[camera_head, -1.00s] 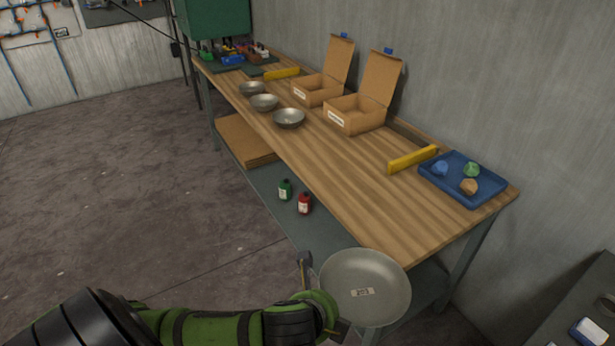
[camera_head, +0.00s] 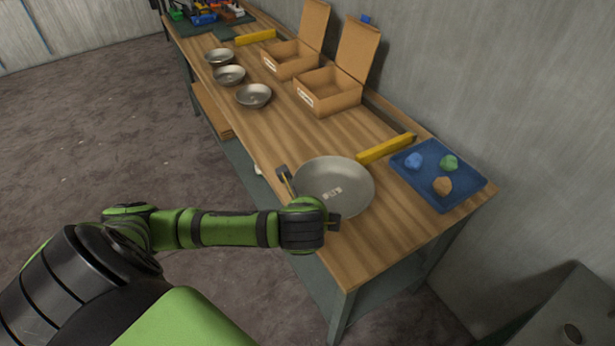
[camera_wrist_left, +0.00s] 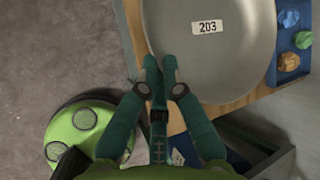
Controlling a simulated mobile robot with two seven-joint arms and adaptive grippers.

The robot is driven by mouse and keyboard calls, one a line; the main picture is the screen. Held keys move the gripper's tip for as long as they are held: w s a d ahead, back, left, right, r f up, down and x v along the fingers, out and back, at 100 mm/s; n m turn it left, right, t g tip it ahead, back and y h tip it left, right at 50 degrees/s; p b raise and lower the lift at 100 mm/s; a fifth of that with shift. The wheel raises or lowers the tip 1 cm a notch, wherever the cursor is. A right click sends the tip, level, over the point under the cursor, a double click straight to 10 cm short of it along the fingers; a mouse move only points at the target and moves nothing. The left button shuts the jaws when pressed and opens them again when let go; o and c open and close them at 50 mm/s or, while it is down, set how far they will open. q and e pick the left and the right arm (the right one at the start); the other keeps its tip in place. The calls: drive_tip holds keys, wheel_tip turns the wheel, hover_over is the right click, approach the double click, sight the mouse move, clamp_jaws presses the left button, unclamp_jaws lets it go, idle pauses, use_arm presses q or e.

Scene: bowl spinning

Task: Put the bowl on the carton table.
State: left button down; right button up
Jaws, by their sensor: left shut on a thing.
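The bowl is a large shallow grey dish (camera_head: 345,199) with a white label, which reads 203 in the left wrist view (camera_wrist_left: 230,60). It is level, over the near end of the long wooden table (camera_head: 400,230); I cannot tell whether it touches the top. My left gripper (camera_wrist_left: 160,68) is shut on the bowl's rim. In the head view my left arm comes in from the left, and its wrist hides the contact. Two open cartons, (camera_head: 332,88) and (camera_head: 292,60), stand on the table along the wall. My right gripper is not in view.
A blue tray (camera_head: 414,187) with blue, green and orange lumps lies right of the bowl. A yellow bar (camera_head: 386,149) lies between tray and cartons. Several smaller metal bowls (camera_head: 253,96) line the table's left edge. The near table corner is bare.

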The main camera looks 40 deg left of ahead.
use_arm(q)
drive_tip(key=w+a+f, duration=0.2)
drive_tip(key=w, duration=0.1)
drive_tip(key=w+f, duration=0.1)
drive_tip(key=w, duration=0.1)
drive_tip(key=shift+a, duration=0.4)
drive_tip(key=shift+f+p, duration=0.4)
drive_tip(key=shift+f, duration=1.75)
drive_tip(key=c, duration=1.4)
unclamp_jaws()
drive_tip(key=v, duration=1.2)
